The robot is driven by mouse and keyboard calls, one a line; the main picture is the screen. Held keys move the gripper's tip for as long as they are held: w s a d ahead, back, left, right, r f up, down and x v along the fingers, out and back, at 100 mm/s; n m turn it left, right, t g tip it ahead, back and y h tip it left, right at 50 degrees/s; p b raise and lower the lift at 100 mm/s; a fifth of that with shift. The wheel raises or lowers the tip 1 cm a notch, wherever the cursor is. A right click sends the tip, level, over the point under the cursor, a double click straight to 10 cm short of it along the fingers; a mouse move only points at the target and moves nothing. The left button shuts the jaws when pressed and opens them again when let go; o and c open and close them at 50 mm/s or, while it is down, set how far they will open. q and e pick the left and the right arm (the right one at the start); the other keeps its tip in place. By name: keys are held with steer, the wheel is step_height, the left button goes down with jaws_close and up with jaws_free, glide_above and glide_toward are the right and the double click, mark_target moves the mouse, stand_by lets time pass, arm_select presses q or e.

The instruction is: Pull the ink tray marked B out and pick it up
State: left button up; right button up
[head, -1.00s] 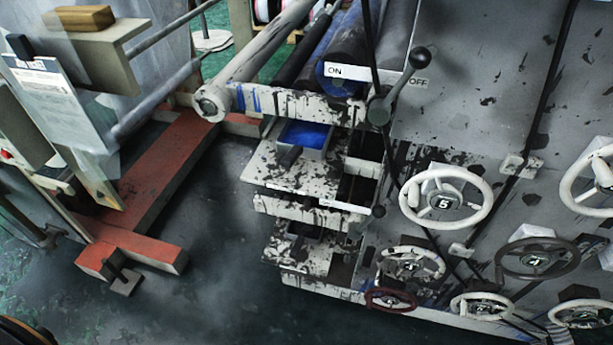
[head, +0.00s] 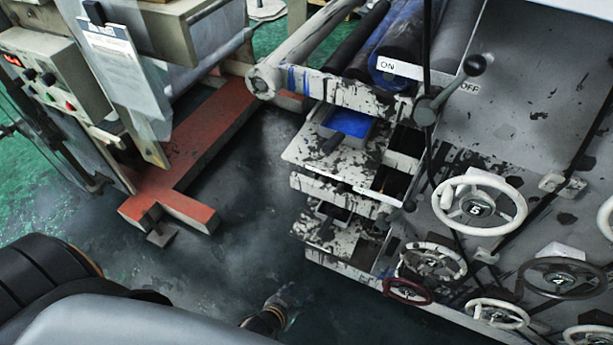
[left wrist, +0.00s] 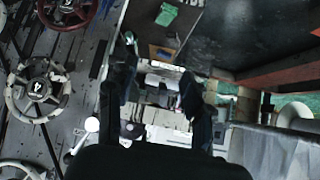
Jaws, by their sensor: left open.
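An ink tray (head: 349,124) with bright blue ink sits on the upper shelf of the machine in the head view. Another, darker tray (head: 336,211) sits on a lower shelf. I cannot read a B on either. My left gripper (head: 294,297) is low over the floor, in front of the shelves and apart from them. In the left wrist view its two dark fingers (left wrist: 158,62) are spread with nothing gripped between them. My right gripper is not in view.
Handwheels (head: 479,206) and an ON/OFF lever (head: 449,90) stick out on the right of the shelves. A red floor frame (head: 190,160) and a control box (head: 52,72) stand at the left. The dark floor between is clear.

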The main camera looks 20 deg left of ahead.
arm_select(q)
steer(key=w+r+t+p, duration=0.1)
steer(key=w+r+t, duration=0.25)
steer(key=r, duration=0.75)
steer(key=w+r+t+p, duration=0.15)
steer(key=w+r, duration=0.35)
steer(key=r, duration=0.5)
steer(key=n+t, duration=0.1)
steer(key=t, duration=0.3)
glide_toward(331, 142)
steer(key=s, duration=0.3)
steer(key=shift+w+d+f+y+p, duration=0.1)
steer(key=shift+d+f+y+p, duration=0.1)
steer(key=shift+f+y+p, duration=0.15)
steer(key=w+p, duration=0.1)
steer(key=w, duration=0.5)
steer(key=w+p, duration=0.1)
steer(key=w, duration=0.5)
steer(key=shift+w+d+r+p, duration=0.1)
steer(key=shift+w+d+p, duration=0.1)
steer(key=shift+w+p, duration=0.1)
steer(key=shift+w, duration=0.65)
jaws_close()
